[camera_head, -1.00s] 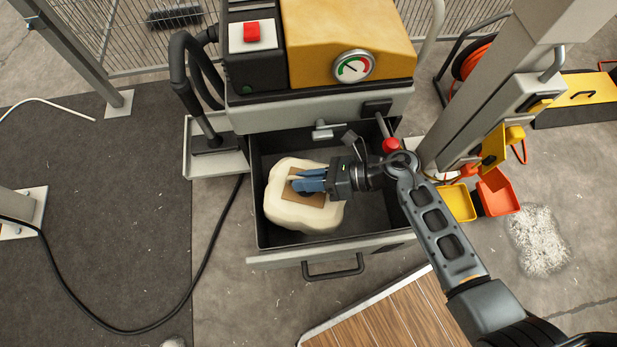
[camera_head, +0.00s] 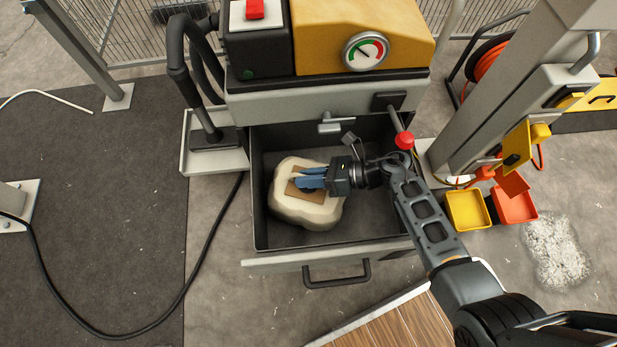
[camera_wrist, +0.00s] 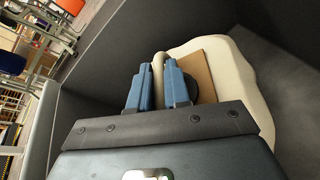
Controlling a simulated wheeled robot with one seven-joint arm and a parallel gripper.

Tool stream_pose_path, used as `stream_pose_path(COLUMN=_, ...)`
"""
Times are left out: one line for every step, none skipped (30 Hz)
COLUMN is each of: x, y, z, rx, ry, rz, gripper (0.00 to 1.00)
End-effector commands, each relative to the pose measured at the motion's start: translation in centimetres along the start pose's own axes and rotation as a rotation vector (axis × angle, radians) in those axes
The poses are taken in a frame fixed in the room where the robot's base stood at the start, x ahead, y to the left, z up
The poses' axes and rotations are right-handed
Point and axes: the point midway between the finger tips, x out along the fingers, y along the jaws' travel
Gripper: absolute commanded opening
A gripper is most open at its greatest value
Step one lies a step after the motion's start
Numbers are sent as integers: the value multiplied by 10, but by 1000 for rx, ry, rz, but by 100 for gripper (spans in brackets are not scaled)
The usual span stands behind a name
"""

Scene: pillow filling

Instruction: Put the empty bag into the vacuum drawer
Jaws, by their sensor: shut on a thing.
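The empty bag (camera_head: 309,213) is a cream, rounded cushion shape with a brown square patch on top. It is inside the open vacuum drawer (camera_head: 380,237), towards the drawer's left side. My gripper (camera_head: 310,179) reaches into the drawer from the right, its blue fingers over the patch. In the wrist view my gripper (camera_wrist: 161,84) is shut on part of the bag (camera_wrist: 262,99), beside a dark round piece on the patch. The fingers hide part of the patch. I cannot tell whether the bag rests fully on the drawer floor.
The machine (camera_head: 330,104) with a gauge and red button stands behind the drawer. A red-knobbed lever (camera_head: 404,140) stands near the drawer's back right corner. Yellow and orange bins (camera_head: 468,209) are at right. A wooden-topped surface (camera_head: 385,322) lies in front.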

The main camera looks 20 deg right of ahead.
Motion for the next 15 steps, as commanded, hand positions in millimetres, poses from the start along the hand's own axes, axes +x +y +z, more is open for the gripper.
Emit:
stream_pose_path(x=0, y=-1, z=0, rx=0, ry=0, rz=-2, gripper=0)
stream_pose_path(x=0, y=0, z=1, rx=-1, ry=0, rz=-2, gripper=0)
stream_pose_path(x=0, y=0, z=1, rx=-1, ry=1, rz=-2, gripper=0)
stream_pose_path(x=0, y=0, z=1, rx=-1, ry=1, rz=-3, gripper=0)
stream_pose_path(x=0, y=0, z=1, rx=-1, ry=0, rz=-2, gripper=0)
stream_pose_path(x=0, y=0, z=0, rx=-1, ry=0, rz=-2, gripper=0)
stream_pose_path(x=0, y=-1, z=0, rx=-1, ry=0, rz=-2, gripper=0)
stream_pose_path(x=0, y=-1, z=-1, rx=-1, ry=1, rz=-2, gripper=17)
stream_pose_path(x=0, y=-1, z=0, rx=-1, ry=1, rz=-2, gripper=21)
stream_pose_path(x=0, y=-1, z=0, rx=-1, ry=1, rz=-2, gripper=24)
stream_pose_path(x=0, y=-1, z=0, rx=-1, ry=1, rz=-2, gripper=27)
stream_pose_path(x=0, y=-1, z=0, rx=-1, ry=1, rz=-2, gripper=31)
stream_pose_path(x=0, y=0, z=0, rx=-1, ry=1, rz=-2, gripper=34)
stream_pose_path(x=0, y=0, z=0, rx=-1, ry=1, rz=-2, gripper=36)
stream_pose_path(x=0, y=0, z=0, rx=-1, ry=1, rz=-2, gripper=40)
